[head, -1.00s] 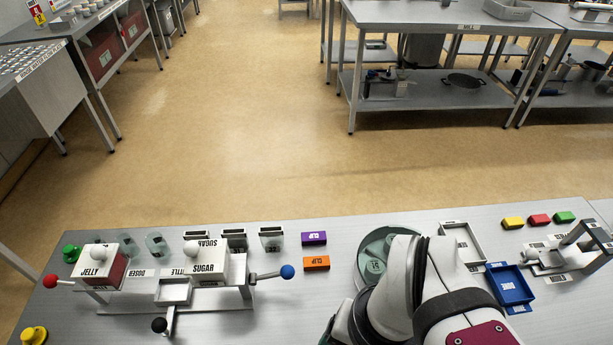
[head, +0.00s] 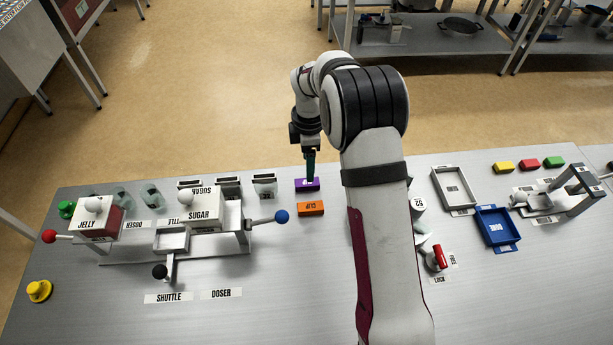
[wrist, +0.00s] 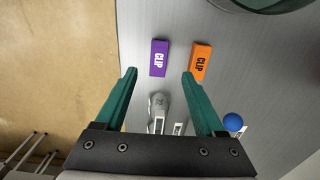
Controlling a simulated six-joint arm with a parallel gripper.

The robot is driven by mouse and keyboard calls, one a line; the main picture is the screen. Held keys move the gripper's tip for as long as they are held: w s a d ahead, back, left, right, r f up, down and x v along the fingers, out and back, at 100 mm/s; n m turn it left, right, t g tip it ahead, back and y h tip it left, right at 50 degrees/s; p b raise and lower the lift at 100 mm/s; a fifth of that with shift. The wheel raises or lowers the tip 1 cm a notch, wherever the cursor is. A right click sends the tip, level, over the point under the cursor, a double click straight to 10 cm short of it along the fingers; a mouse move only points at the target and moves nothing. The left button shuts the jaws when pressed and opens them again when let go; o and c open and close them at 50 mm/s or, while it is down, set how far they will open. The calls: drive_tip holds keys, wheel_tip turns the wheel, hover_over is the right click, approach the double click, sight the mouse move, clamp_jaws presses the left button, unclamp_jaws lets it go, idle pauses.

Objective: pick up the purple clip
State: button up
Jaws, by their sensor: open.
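The purple clip (head: 318,186) is a small block lying on the grey metal table, just behind the orange clip (head: 311,208). My gripper (head: 309,170) is over the purple clip in the head view, and its fingers hide part of it. In the wrist view the purple clip (wrist: 160,57) lies ahead of the two green fingertips of my gripper (wrist: 160,73), within the width of the gap. The orange clip (wrist: 201,62) is to its right, close ahead of the right fingertip. The fingers are open with nothing between them.
The jelly and sugar doser station (head: 205,206), with a blue-knobbed lever (head: 281,216), stands left of the clips. A glass jar (head: 264,184) is close to their left. A blue tray (head: 512,238) and a grey tray (head: 436,172) lie right of my arm. The table's far edge is just behind.

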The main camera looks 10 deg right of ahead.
sight(307, 184)
wheel_tip(307, 184, down, 7)
drive_tip(key=shift+w+a+f, duration=0.1)
drive_tip(key=shift+a+f, duration=0.05)
drive_tip(key=shift+f, duration=0.05)
clamp_jaws()
idle(0.3)
